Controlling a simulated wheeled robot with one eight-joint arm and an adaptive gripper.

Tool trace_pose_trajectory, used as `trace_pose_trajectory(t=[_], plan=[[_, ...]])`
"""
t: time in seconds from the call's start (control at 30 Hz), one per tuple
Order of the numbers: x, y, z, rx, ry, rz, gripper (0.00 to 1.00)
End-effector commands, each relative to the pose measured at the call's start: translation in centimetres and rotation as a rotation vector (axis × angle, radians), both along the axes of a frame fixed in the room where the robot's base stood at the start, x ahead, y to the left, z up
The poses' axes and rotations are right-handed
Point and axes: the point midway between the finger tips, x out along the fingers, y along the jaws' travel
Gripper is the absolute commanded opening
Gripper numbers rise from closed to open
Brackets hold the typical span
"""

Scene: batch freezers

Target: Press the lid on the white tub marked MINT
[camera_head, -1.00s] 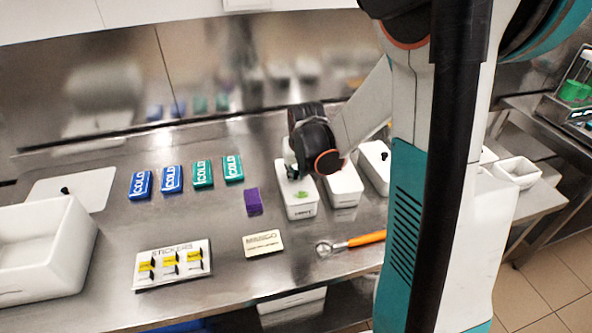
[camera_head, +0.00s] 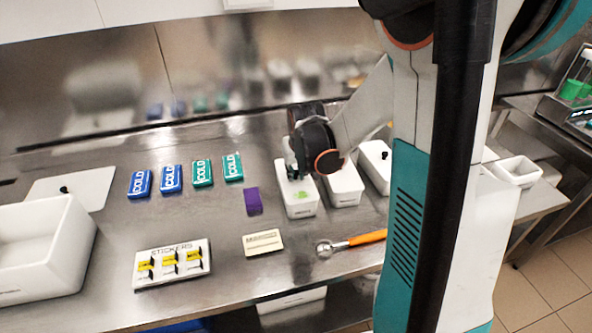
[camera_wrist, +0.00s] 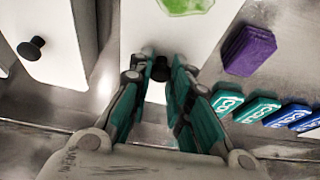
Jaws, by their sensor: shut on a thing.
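A white tub (camera_head: 301,209) stands on the steel counter, leftmost in a short row of tubs. The mark on its front is too small to read. Its white lid (camera_wrist: 136,28) has a green leaf-like mark, which also shows in the head view. The lid lies over the tub top; I cannot tell whether it is fully seated. My gripper (camera_wrist: 160,66) is shut on the lid's black knob (camera_wrist: 158,74), with a finger on each side. In the head view my gripper (camera_head: 292,172) is over the back part of the lid and partly hidden by my wrist.
Two more white tubs (camera_head: 344,190) stand close on the right. A purple block (camera_head: 252,201) lies just left. Several blue and green COLD packs (camera_head: 171,179), a sticker sheet (camera_head: 173,264), a card (camera_head: 263,243) and an orange-handled scoop (camera_head: 366,238) lie around. A white bin (camera_head: 75,270) stands far left.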

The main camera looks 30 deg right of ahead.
Motion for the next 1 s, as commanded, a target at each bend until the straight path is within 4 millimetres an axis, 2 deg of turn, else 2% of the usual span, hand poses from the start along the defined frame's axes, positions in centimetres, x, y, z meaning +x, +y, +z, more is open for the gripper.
trace_pose_trajectory(t=[0.17,0.2,0.3,0.53,0.6,0.67,1.0], plan=[[0.01,0.00,0.01,0.000,0.000,0.000,0.00],[0.01,0.00,0.01,0.000,0.000,0.000,0.22],[0.01,0.00,0.01,0.000,0.000,0.000,0.41],[0.00,0.00,0.01,0.000,0.000,0.000,0.41],[0.00,0.00,0.01,0.000,0.000,0.000,0.54],[0.00,0.00,0.01,0.000,0.000,0.000,0.61],[0.00,0.00,0.05,0.000,0.000,0.000,0.61]])
